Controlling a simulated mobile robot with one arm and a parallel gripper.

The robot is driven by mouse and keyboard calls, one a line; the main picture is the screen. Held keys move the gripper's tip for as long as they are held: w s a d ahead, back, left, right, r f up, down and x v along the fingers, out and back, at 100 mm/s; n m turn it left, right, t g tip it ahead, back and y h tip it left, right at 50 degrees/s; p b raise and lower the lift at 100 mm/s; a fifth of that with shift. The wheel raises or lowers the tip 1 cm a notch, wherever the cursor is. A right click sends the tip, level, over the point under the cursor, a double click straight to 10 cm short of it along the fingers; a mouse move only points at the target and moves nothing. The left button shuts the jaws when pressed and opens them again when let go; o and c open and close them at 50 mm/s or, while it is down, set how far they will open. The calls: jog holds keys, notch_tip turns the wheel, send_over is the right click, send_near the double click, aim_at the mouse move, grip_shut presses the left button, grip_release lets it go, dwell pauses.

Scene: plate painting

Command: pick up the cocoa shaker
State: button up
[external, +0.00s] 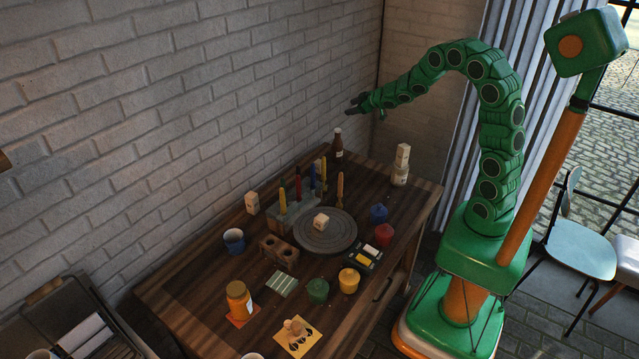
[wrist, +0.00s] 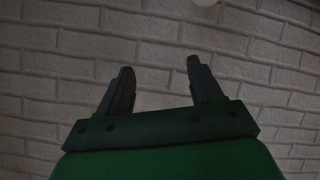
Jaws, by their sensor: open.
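My gripper (external: 354,104) is raised high above the back of the table, close to the brick wall. In the wrist view my gripper (wrist: 160,64) has its two dark fingers apart, with only brick wall between and beyond them. I cannot tell for certain which item is the cocoa shaker. Small pale blocky items stand at the table's left back (external: 252,203), on the round grey turntable (external: 345,245), and in a stack at the right back (external: 402,165). A small pale item (external: 296,327) sits on a yellow card at the front. All are well below my gripper.
The air around my gripper is free except for the nearby wall.

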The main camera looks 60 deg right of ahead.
aim_at(337, 145)
jog(key=w+a+f+n+y, duration=0.1)
jog(key=f+y, duration=0.2)
jog(key=a+f+n+t+y, duration=0.1)
jog(key=f+y, duration=0.2)
jog(key=w+a+f+n+t+y, duration=0.1)
jog(key=f+y, duration=0.2)
jog(key=shift+w+f, duration=0.3)
jog(key=shift+w, duration=0.05)
notch_tip(337, 145, down, 4)
jog(key=s+d+y, duration=0.2)
jog(key=s, duration=0.1)
jog(key=shift+x, duration=4.05)
jog(key=shift+d+r, duration=0.1)
jog(key=shift+r, duration=0.05)
grip_shut()
